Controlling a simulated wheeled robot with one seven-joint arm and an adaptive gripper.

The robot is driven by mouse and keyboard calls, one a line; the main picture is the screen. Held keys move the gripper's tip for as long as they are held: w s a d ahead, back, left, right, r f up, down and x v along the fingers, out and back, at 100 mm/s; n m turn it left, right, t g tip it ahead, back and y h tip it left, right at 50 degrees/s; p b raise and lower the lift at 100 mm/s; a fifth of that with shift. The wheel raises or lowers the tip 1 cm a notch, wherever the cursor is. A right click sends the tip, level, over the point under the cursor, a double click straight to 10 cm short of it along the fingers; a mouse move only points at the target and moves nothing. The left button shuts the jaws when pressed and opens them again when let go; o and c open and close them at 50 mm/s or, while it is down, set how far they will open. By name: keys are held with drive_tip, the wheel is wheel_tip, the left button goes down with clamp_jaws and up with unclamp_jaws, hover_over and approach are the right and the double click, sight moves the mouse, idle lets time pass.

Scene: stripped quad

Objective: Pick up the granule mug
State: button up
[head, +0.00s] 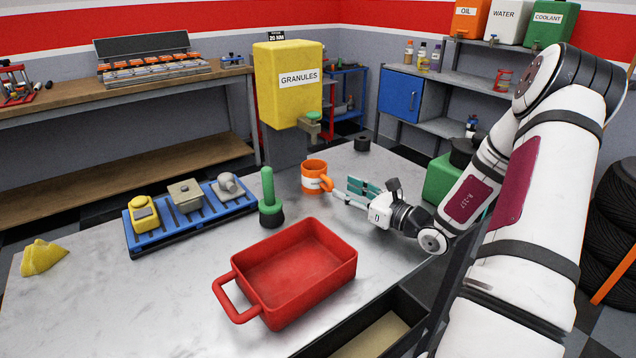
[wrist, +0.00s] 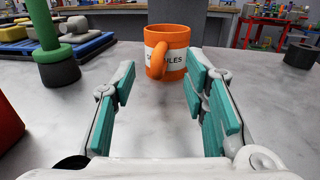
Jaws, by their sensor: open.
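The granule mug (head: 313,176) is orange with a white label and stands upright on the grey metal table (head: 190,290), below the spout of the yellow granules dispenser (head: 287,85). In the wrist view the mug (wrist: 168,50) is ahead, between and beyond the fingertips, with its handle towards me and its label partly hidden by the handle. My gripper (head: 355,192) is low over the table, to the right of the mug. In the wrist view my gripper (wrist: 160,85) is open and empty, its teal pads apart.
A green-handled tool (head: 267,190) stands left of the mug. A red tray (head: 300,270) lies in front. A blue rack (head: 170,232) with several parts and a yellow cloth (head: 42,257) are further left. A black cylinder (head: 362,144) stands behind. The table around the mug's right side is clear.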

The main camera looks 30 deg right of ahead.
sight(332, 184)
drive_tip(key=shift+x, duration=2.95)
drive_tip(key=shift+s+f, duration=0.1)
drive_tip(key=shift+f, duration=0.05)
clamp_jaws()
